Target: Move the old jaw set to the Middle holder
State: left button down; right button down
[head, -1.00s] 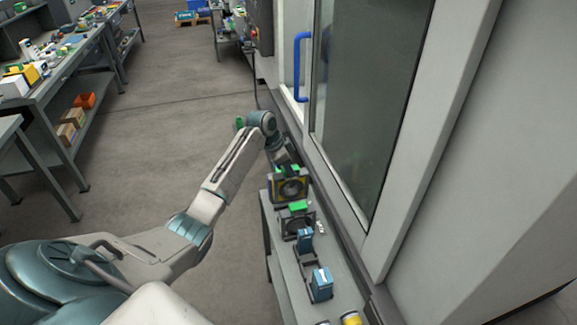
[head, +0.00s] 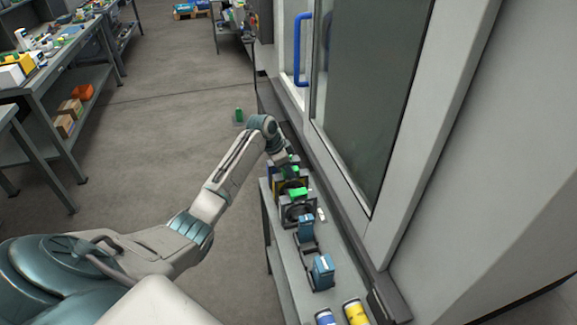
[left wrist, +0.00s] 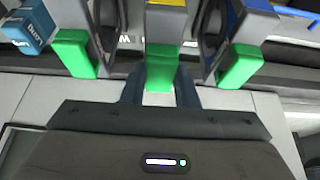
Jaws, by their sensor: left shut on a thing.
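My left gripper (left wrist: 160,92) is shut on that handle, with one finger at each side. In the head view the left gripper (head: 286,166) is at the far part of the narrow bench, and the yellow-marked jaw set (head: 289,184) shows under it, partly covered. A nearer dark jaw set with a green handle (head: 298,213) stands in front. Whether the held set rests in its holder is hidden. My right gripper is out of view.
Other green handles flank the held one closely, at left (left wrist: 75,52) and right (left wrist: 240,65). Blue blocks (head: 322,270) and a yellow can (head: 355,312) are nearer on the bench. The machine door (head: 365,110) rises close at right.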

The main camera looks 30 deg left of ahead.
pick_arm(q)
jog(key=shift+f, duration=0.25)
dwell(0.6)
jog(key=shift+f, duration=0.25)
jog(key=c, duration=1.1)
grip_release()
jog(key=shift+s, duration=0.1)
jog(key=shift+o, duration=0.2)
jog(key=b+v, duration=0.3)
jog(key=v, duration=0.7)
jog(key=shift+r, duration=0.35)
jog(key=shift+s+a, duration=0.1)
jog(key=shift+a, duration=0.05)
